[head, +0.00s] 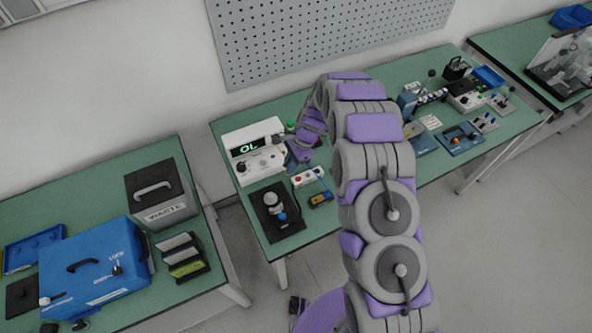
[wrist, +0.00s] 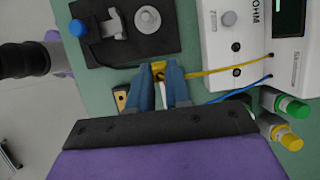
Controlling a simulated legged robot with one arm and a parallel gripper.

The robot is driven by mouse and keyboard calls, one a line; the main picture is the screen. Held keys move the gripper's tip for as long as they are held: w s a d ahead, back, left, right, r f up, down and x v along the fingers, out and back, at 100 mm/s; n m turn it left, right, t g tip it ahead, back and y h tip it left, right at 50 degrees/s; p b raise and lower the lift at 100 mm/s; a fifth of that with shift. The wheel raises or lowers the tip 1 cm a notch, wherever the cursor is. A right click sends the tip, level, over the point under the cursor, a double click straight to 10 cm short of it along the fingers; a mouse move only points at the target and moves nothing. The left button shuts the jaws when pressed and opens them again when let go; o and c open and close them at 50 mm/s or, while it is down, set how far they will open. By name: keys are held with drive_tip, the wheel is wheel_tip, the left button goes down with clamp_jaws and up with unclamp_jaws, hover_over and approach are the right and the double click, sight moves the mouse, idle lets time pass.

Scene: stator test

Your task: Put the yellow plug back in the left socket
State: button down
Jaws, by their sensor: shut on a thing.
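In the wrist view my gripper (wrist: 160,68) has its blue fingers closed on the yellow plug (wrist: 158,67), of which a small part shows between the tips. A yellow cable (wrist: 205,72) runs right from it to the white ohm meter (wrist: 210,50). The meter face has two dark round sockets, an upper one (wrist: 236,47) and a lower one (wrist: 237,73). The plug is left of and apart from both. I cannot tell which is the left socket. In the head view the meter (head: 236,141) reads "OL"; my arm hides the plug there.
A black fixture plate (head: 269,226) with a blue knob lies beside the meter. A blue cable (wrist: 230,94) and green- and yellow-capped cylinders (wrist: 290,105) lie right of my gripper.

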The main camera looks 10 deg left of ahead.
drive_tip(key=w+a+p, duration=0.1)
drive_tip(key=w+a, duration=0.7)
drive_tip(key=w, duration=0.2)
drive_tip(key=shift+p, duration=0.35)
drive_tip(key=shift+f, duration=0.15)
drive_tip(key=shift+w+f+b, duration=0.1)
drive_tip(key=shift+f+b, duration=0.8)
drive_tip(key=shift+f, duration=1.1)
drive_tip(key=shift+f, duration=0.1)
drive_tip(key=shift+f+b, duration=1)
drive_tip(key=shift+b, duration=0.2)
idle(0.9)
